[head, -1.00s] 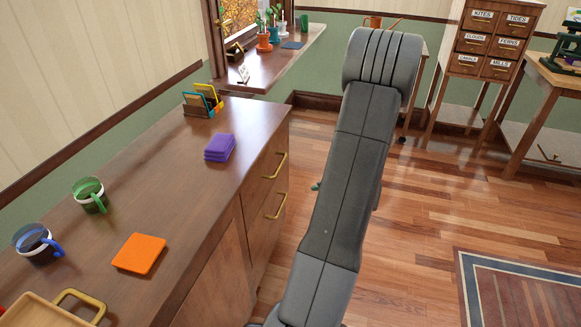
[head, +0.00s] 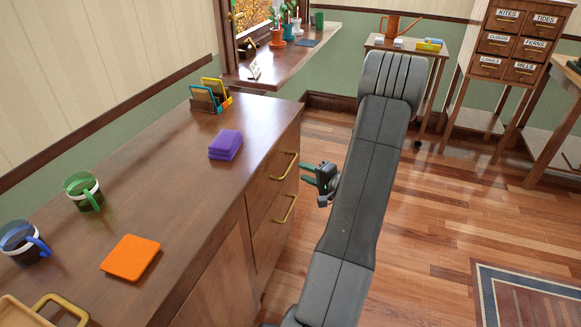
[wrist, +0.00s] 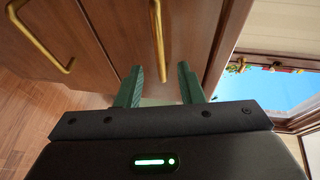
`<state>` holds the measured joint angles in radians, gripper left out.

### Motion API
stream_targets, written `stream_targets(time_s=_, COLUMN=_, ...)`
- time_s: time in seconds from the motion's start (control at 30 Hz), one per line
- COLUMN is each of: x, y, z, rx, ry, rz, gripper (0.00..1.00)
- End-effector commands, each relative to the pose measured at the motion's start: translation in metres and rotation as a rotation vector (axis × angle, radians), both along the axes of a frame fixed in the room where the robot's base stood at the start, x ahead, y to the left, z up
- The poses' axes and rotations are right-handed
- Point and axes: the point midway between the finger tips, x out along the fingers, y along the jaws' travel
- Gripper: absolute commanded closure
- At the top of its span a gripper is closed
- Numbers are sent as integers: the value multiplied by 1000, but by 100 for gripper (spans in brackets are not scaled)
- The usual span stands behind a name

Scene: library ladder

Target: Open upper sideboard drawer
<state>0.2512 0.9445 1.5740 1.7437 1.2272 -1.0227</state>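The wooden sideboard (head: 190,190) has two drawers at its far end. The upper drawer (head: 268,187) looks shut and has a brass bar handle (head: 286,167); that handle shows in the wrist view (wrist: 157,38). The lower drawer's handle (head: 284,210) also shows in the wrist view (wrist: 40,40). My gripper (head: 304,174) is just right of the upper handle in the head view. In the wrist view its green fingers (wrist: 160,78) are apart, with the upper handle lined up between them. No grip on the handle shows; the remaining depth gap is hard to judge.
Purple coasters (head: 226,145), a card holder (head: 209,97), green mug (head: 83,190), blue mug (head: 24,240) and orange square (head: 130,257) sit on the sideboard top. The windowsill (head: 280,62) juts out beyond. The floor (head: 430,215) to the right is clear.

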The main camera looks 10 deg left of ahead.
Motion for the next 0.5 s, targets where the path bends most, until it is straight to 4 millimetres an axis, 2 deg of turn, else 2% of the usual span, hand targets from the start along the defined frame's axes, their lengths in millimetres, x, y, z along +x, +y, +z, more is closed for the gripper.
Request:
stream_targets(time_s=0.03, x=6, y=11, z=-3, rx=-1, ry=0, rz=4, gripper=66)
stream_targets(time_s=0.2, x=24, y=38, z=-9, rx=-1, ry=0, rz=3, gripper=66)
stream_targets(time_s=0.5, x=41, y=61, z=-14, rx=-1, ry=1, rz=0, gripper=66)
